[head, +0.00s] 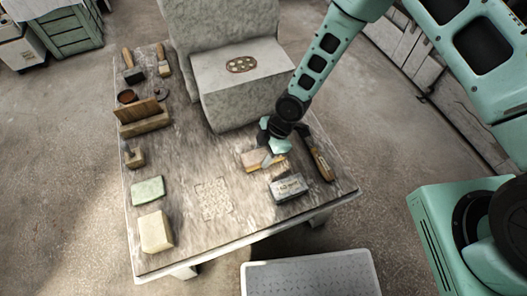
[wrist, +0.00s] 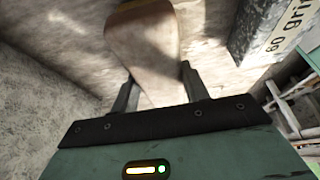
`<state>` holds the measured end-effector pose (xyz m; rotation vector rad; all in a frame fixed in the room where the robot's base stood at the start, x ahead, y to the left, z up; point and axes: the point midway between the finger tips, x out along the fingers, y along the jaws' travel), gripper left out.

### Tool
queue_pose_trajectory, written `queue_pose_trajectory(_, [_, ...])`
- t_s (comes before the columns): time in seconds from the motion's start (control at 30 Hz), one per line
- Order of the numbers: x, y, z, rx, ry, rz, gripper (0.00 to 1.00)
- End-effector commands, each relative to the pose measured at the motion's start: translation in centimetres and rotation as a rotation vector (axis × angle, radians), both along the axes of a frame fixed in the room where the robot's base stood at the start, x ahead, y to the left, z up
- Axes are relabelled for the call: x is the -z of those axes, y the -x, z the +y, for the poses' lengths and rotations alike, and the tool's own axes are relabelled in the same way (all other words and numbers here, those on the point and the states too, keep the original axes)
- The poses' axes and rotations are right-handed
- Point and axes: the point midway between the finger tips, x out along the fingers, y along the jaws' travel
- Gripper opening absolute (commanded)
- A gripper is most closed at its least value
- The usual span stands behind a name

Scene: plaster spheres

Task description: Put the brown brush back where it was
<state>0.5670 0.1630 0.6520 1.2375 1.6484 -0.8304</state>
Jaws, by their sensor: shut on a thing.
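My gripper (head: 268,157) is low over the right part of the worktable, its fingers shut on a tan-brown wooden thing (head: 253,161), which appears to be the brown brush. In the wrist view, the fingers (wrist: 157,92) stand on either side of the rounded brown wooden piece (wrist: 143,38). Its bristles cannot be made out, and I cannot tell whether it touches the table. Two brushes with brown handles, a left one (head: 128,58) and a right one (head: 162,55), lie at the table's far left corner.
A grey "60 grit" block (head: 288,188) lies close by, also in the wrist view (wrist: 262,28). Pale stone (head: 240,100) stands behind. A slotted wooden block (head: 145,124), green pad (head: 148,190) and cream block (head: 156,231) line the left. The front middle is clear.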

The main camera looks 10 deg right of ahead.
Motion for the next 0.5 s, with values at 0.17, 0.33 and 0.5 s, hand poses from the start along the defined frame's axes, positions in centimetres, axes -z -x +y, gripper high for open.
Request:
queue_pose_trajectory(0.17, [0.11,-0.08,0.06,0.000,-0.002,-0.002,0.27])
queue_pose_trajectory(0.33, [0.47,-0.05,0.06,0.000,-0.002,-0.002,0.27])
queue_pose_trajectory(0.5, [0.41,-0.06,0.05,0.000,-0.002,-0.002,0.67])
